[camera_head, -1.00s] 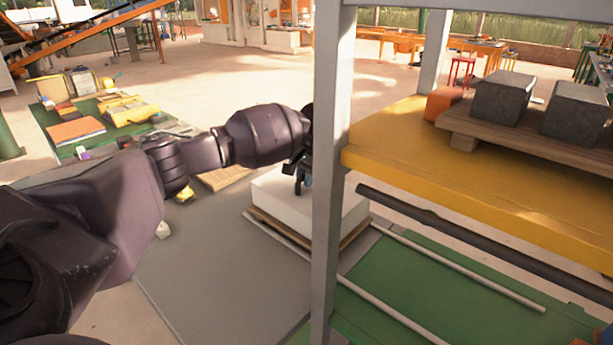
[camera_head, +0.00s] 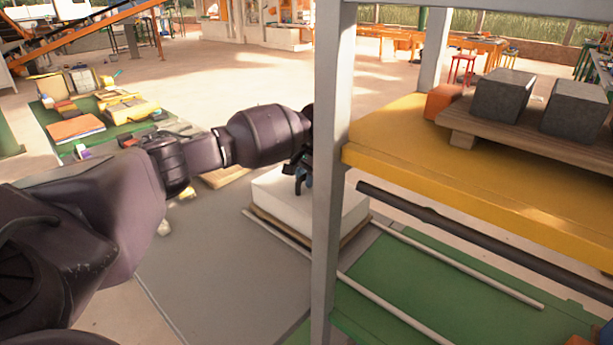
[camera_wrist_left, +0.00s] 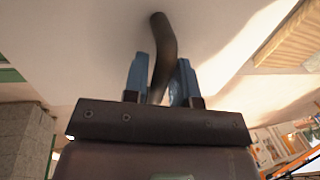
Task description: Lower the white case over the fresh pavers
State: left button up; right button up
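The white case (camera_head: 277,201) is a pale block behind the grey post, partly hidden by it. It sits level at a wooden board on the rails; I cannot tell whether it rests there. My left gripper (camera_head: 303,178) is over its top. In the left wrist view, the blue-padded fingers (camera_wrist_left: 161,82) close on both sides of a dark curved handle (camera_wrist_left: 162,48) on the white case's top (camera_wrist_left: 95,40). No pavers show under the case. My right gripper is not in view.
The grey post (camera_head: 329,180) stands close in front of the case. Grey floor (camera_head: 215,270) at left is clear.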

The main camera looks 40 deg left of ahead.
pick_arm(q)
jog(key=o, duration=0.3)
jog(key=shift+o, duration=0.2)
notch_tip(320, 180, up, 11)
jog(key=d+p, duration=0.2)
jog(key=shift+f, duration=0.2)
